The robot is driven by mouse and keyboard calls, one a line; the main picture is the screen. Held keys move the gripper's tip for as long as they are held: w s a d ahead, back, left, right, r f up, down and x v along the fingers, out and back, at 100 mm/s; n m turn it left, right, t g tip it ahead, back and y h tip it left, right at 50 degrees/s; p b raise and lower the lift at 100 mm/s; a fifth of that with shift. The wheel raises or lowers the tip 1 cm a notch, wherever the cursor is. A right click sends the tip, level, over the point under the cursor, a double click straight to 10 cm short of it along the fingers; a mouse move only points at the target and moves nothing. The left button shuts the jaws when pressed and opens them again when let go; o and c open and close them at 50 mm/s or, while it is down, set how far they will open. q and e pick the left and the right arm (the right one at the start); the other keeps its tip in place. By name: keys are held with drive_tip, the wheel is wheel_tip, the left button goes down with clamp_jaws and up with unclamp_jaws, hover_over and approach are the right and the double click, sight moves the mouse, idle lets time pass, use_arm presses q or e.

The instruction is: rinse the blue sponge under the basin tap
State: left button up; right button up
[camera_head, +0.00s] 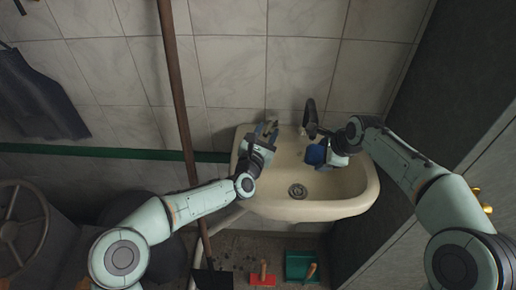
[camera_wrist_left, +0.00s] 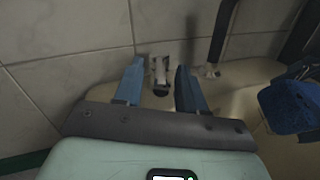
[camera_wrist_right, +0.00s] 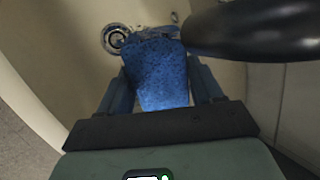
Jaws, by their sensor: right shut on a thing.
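The blue sponge (camera_head: 316,155) is in my right gripper (camera_head: 328,154), over the cream basin (camera_head: 325,190). The right wrist view shows the sponge (camera_wrist_right: 160,75) between both fingers of the right gripper (camera_wrist_right: 165,90), shut on it. The dark tap spout (camera_head: 310,115) rises at the back of the basin, close to the sponge; it also shows dark and large in the right wrist view (camera_wrist_right: 250,28). My left gripper (camera_head: 265,130) is at the basin's back left. In the left wrist view the left gripper (camera_wrist_left: 158,85) is open, its fingers either side of a small metal tap handle (camera_wrist_left: 160,75). Whether they touch it is unclear.
The drain (camera_head: 297,190) is in the basin floor. A wooden pole (camera_head: 178,90) stands left of the basin. A green dustpan (camera_head: 300,264) and a red-headed brush (camera_head: 262,279) lie on the floor below. A dark panel (camera_head: 450,90) bounds the right side.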

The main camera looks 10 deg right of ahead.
use_arm(q)
drive_tip(key=v, duration=0.9)
drive_tip(key=shift+s+a, duration=0.2)
drive_tip(key=shift+s, duration=0.15)
idle(0.3)
drive_tip(key=x, duration=1.1)
drive_tip(key=shift+w+d+r, duration=0.1)
drive_tip(key=shift+w+d, duration=0.15)
drive_tip(key=shift+c, duration=0.3)
clamp_jaws()
